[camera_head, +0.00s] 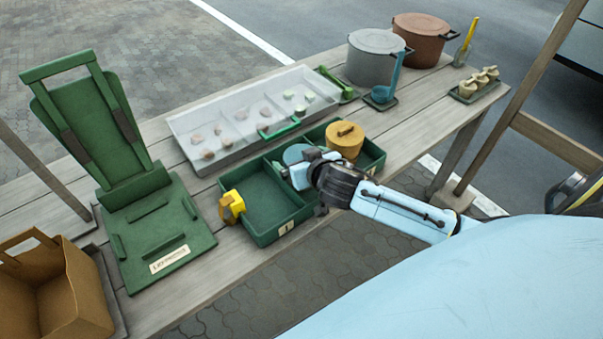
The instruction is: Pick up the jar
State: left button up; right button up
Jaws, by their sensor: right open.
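A round mustard-yellow jar (345,141) with a brown knob on its lid stands upright in the right part of the green divided tray (264,238). My right gripper (298,168) reaches in from the right over the middle of that tray. It is open, left of the jar and apart from it in the picture. A round blue-grey thing (296,153) shows just behind the gripper, partly hidden by it. The dark wrist covers part of the tray's divider and front wall. My left gripper is not in view.
A clear tray with small pieces (199,132) lies behind the green tray. A green stand (160,235) and brown box (50,285) are left; grey (372,62) and brown pots (421,48) stand at the back right.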

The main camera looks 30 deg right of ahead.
jog(key=shift+c, duration=0.3)
jog(key=c, duration=1.1)
